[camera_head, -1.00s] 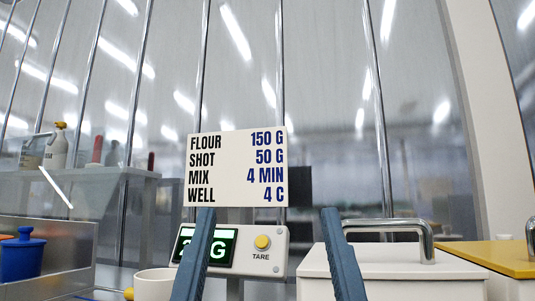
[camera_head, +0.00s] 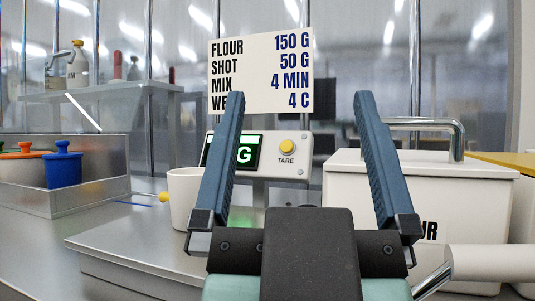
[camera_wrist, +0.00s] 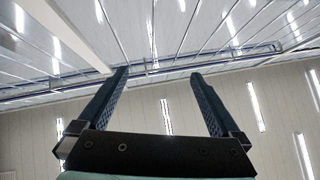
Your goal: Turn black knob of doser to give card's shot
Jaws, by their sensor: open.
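The white card (camera_head: 262,68) stands upright behind my gripper in the head view. It reads flour 150 G, shot 50 G, mix 4 MIN, well 4 C, with the last label partly covered by a finger. My gripper (camera_head: 300,96) is open and empty, its two blue fingers pointing up in front of the card and the scale. It also shows in the wrist view (camera_wrist: 160,72), with only ceiling and wall panels behind it. I cannot make out the doser or its black knob in either view.
A scale panel (camera_head: 301,161) with a yellow TARE button is behind the fingers, its reading partly hidden. A white cup (camera_head: 183,202) stands left. A white flour bin (camera_head: 343,192) with a metal handle stands right. Blue and orange lidded pots (camera_head: 63,168) sit far left.

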